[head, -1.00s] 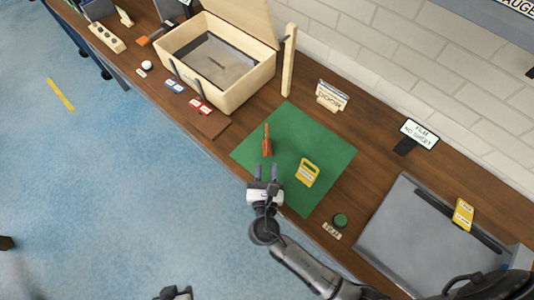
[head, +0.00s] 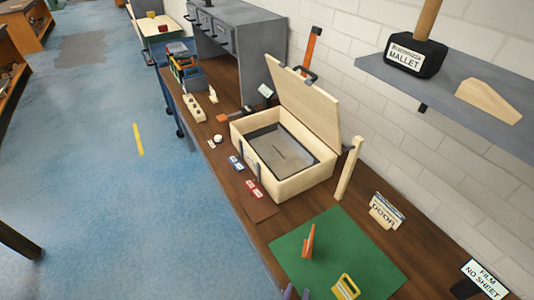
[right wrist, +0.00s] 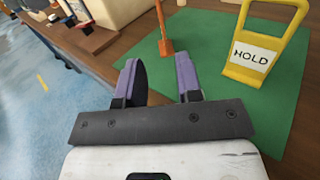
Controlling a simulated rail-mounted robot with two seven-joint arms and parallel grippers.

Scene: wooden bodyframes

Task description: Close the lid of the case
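The pale wooden case (head: 305,184) stands on the bench in the head view, with a grey flat lining inside. Its lid (head: 306,103) is open, raised upright along the wall side, with a dark handle at its top edge. The case's lower corner (right wrist: 115,8) shows at the top left there. My left gripper is out of view.
The green mat (head: 345,248) holds an orange upright piece (head: 308,242) and a yellow HOLD tag (head: 345,287). A wooden post (head: 348,170) stands right beside the case. Red (head: 253,190) and blue (head: 235,163) tags lie in front of it. A shelf (head: 470,90) overhangs at right.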

